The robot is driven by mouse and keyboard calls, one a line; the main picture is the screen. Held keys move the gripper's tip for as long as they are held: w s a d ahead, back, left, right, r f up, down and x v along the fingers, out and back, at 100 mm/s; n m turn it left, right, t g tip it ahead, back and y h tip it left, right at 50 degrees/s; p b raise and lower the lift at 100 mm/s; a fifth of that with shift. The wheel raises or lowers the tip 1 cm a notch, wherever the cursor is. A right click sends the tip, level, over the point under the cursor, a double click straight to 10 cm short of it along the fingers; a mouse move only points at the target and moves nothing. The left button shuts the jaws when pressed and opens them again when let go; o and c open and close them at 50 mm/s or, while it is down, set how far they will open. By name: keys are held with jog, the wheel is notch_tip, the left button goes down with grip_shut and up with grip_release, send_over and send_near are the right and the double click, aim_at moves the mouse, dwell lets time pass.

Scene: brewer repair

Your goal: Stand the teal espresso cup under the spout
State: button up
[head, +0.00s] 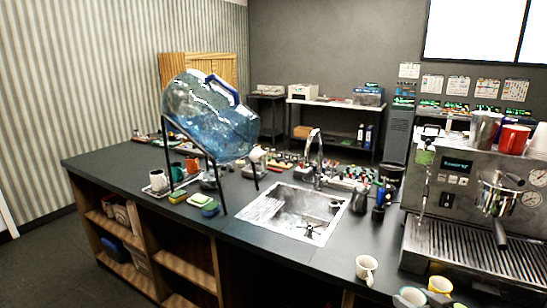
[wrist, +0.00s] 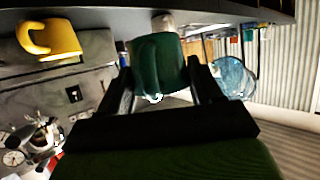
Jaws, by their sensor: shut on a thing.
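My gripper (wrist: 160,80) is shut on the teal espresso cup (wrist: 158,62), which looks dark green between the two fingers in the wrist view. The wrist picture appears turned upside down, with the dark counter along its top. My gripper is not seen in the head view. A pale cup with a teal outside (head: 408,298) shows at the bottom edge there; I cannot tell whether it is the held one. The espresso machine (head: 450,200) stands at the right, with its brewing head and black-handled portafilter (head: 497,195) above a slatted drip tray (head: 480,262). The spout itself is not clear.
A yellow cup (head: 440,284) stands near the counter's front edge and shows in the wrist view (wrist: 62,38). A white cup (head: 367,268) stands left of it. A sink (head: 290,213) and a tilted water bottle (head: 210,112) are further left. The drip tray looks clear.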

jog(key=s+a+f+n+g+y, duration=0.1)
jog(key=a+f+n+g+y, duration=0.2)
jog(key=a, duration=0.8)
jog(key=a+f+n+g+y+p, duration=0.1)
jog(key=a+f+n+g+y, duration=0.1)
jog(key=a+f+n+y, duration=0.4)
jog(key=a, duration=0.5)
jog(key=shift+s+f+n+g, duration=0.2)
jog(key=shift+s+n+g, duration=0.1)
jog(key=shift+s+g, duration=0.1)
jog(key=shift+w+d, duration=0.1)
